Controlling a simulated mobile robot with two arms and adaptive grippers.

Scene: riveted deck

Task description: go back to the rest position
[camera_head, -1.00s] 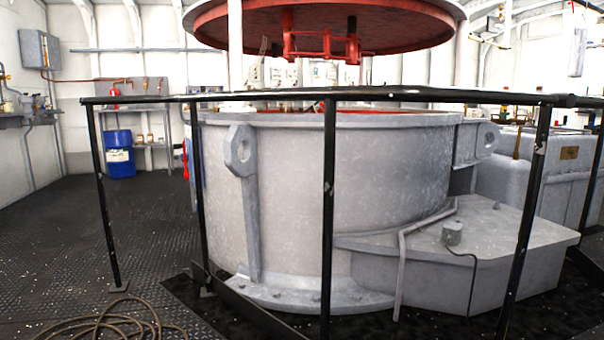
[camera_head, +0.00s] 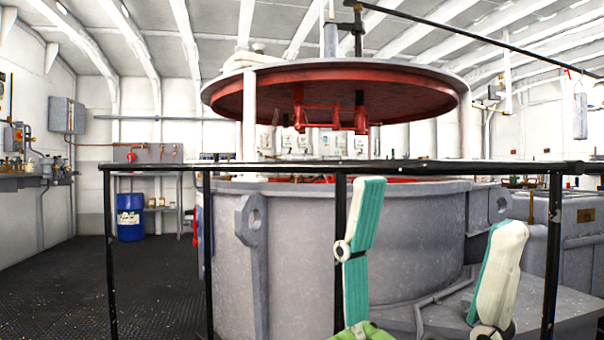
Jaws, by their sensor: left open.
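My left gripper (camera_head: 440,206) is in the lower right of the head view, in front of the railing and the big grey vat. Its two pale fingers with teal pads point upward and stand wide apart. Nothing is between them, so it is open and empty. A bright green part of it shows at the bottom edge. My right gripper is not in view.
A black railing (camera_head: 262,167) crosses in front of a grey vat (camera_head: 300,260) with a raised red-bottomed lid (camera_head: 235,97). A blue drum (camera_head: 130,222) stands back left. Dark floor (camera_head: 70,285) at left looks clear.

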